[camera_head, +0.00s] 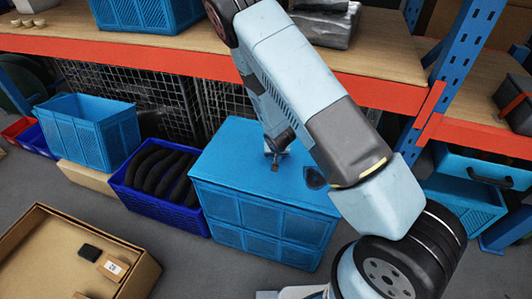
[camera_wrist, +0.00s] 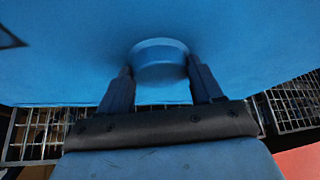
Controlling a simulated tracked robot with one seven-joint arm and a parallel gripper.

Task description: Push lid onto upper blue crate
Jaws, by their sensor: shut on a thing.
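The blue lid (camera_head: 235,150) lies over the top of the upper blue crate (camera_head: 262,211), which is stacked on a lower blue crate (camera_head: 265,243). In the head view, the lid looks level and close to flush with the crate's rim; I cannot tell whether it is fully seated. My gripper (camera_head: 277,160) points down at the middle of the lid. In the wrist view, the fingers of my gripper (camera_wrist: 161,82) are shut on the round blue knob (camera_wrist: 160,55) of the lid (camera_wrist: 240,45). The far rim is partly hidden by my arm.
A dark blue crate of black items (camera_head: 160,180) stands close to the left of the stack. An open cardboard box (camera_head: 75,240) lies front left. An orange-edged shelf (camera_head: 170,52) runs behind, and a blue upright (camera_head: 455,70) stands right.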

